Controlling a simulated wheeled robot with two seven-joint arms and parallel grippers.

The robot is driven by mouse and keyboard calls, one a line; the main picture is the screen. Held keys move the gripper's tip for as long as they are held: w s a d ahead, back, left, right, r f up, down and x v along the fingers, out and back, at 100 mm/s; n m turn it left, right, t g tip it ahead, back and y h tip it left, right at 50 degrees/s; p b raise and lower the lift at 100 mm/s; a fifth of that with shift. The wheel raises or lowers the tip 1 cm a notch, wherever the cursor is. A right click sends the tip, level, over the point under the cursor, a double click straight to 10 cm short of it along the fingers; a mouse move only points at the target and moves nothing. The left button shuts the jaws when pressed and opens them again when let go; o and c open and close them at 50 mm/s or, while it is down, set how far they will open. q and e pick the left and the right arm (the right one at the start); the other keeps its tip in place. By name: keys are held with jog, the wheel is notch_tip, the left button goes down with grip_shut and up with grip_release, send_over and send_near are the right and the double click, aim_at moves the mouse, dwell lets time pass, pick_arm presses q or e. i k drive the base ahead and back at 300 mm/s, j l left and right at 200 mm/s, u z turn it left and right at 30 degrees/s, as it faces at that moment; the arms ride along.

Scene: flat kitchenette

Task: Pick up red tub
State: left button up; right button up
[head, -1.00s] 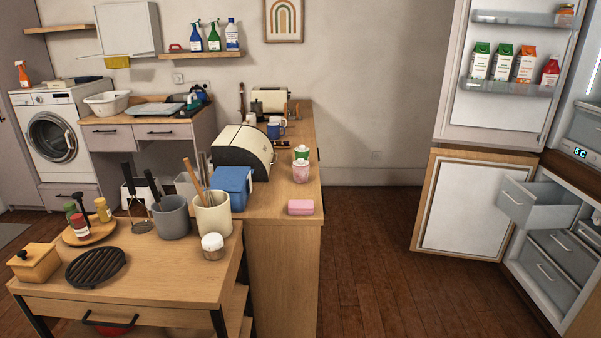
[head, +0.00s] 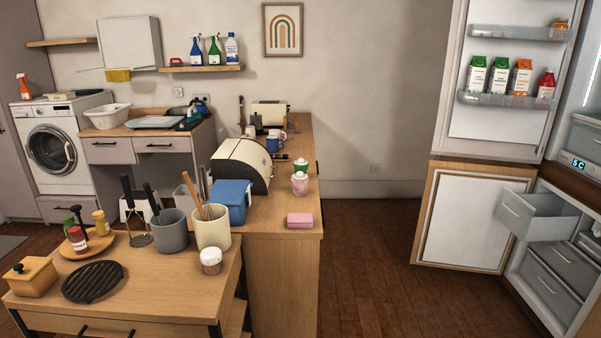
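No red tub is clearly in view now. The low front table (head: 190,279) hides what is under its top, and the bottom edge of the head view cuts it off. A small red thing (head: 176,62) lies on the wall shelf at the back left, too small to tell what it is. Neither of my grippers is in view.
The table holds a yellow lidded box (head: 34,279), a black grill plate (head: 93,282), a grey pot (head: 171,232) and a cream pot (head: 213,232). A counter (head: 282,270) stands behind. The open fridge's drawer (head: 538,214) juts out at right. Floor (head: 375,280) between is clear.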

aim_at(299, 185)
jog(key=i+l, duration=0.3)
jog(key=i, duration=0.2)
jog(key=i+l+z, duration=0.1)
jog(key=i+l, duration=0.2)
jog(key=i, duration=0.15)
jog(key=i+l, duration=0.25)
jog(key=i, duration=0.25)
jog(key=i+l+z, duration=0.1)
jog(key=i+l, duration=0.15)
jog(key=i, duration=0.25)
jog(key=i+l, duration=0.25)
jog(key=i, duration=0.25)
